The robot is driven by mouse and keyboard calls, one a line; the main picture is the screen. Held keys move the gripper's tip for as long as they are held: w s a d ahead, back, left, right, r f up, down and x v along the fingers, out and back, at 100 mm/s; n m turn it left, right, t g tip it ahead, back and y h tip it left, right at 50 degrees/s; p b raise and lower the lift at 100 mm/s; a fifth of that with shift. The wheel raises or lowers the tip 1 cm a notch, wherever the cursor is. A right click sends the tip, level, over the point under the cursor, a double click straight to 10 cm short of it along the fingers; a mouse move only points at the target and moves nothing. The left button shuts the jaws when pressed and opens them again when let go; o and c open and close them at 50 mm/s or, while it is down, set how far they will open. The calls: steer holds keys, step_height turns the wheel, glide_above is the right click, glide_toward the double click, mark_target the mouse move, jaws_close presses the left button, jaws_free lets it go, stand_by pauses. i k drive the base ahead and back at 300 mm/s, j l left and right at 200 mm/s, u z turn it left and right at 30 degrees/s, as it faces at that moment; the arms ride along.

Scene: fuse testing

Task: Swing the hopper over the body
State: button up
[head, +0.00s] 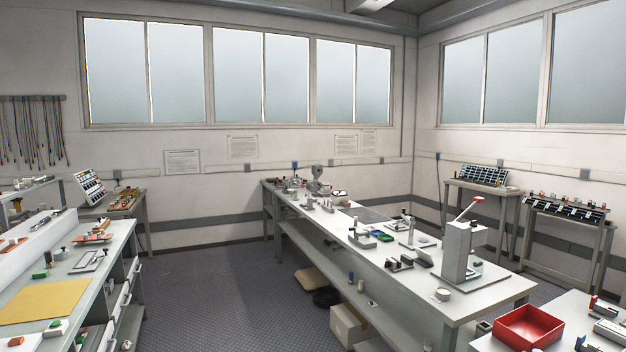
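I cannot single out the hopper or the body with certainty at this distance. A grey machine (317,178) with a rounded top stands at the far end of the long middle bench (500,290). A tall pale upright block (458,250) stands on a plate near the bench's close end, with a slanted lever ending in a red knob (477,199) at its top. Small dark and metal parts (400,263) lie beside it to the left. My gripper is not in view.
A left bench (60,272) carries a yellow mat (45,302) and small parts. A red tray (528,328) sits on a bench at lower right. Grey floor (215,300) is open between the left and middle benches. Smaller tables with racks stand along the walls.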

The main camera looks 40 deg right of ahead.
mark_target(317, 170)
steer(key=i+z, duration=0.35)
steer(key=i, duration=2.8)
steer(key=l, duration=0.05)
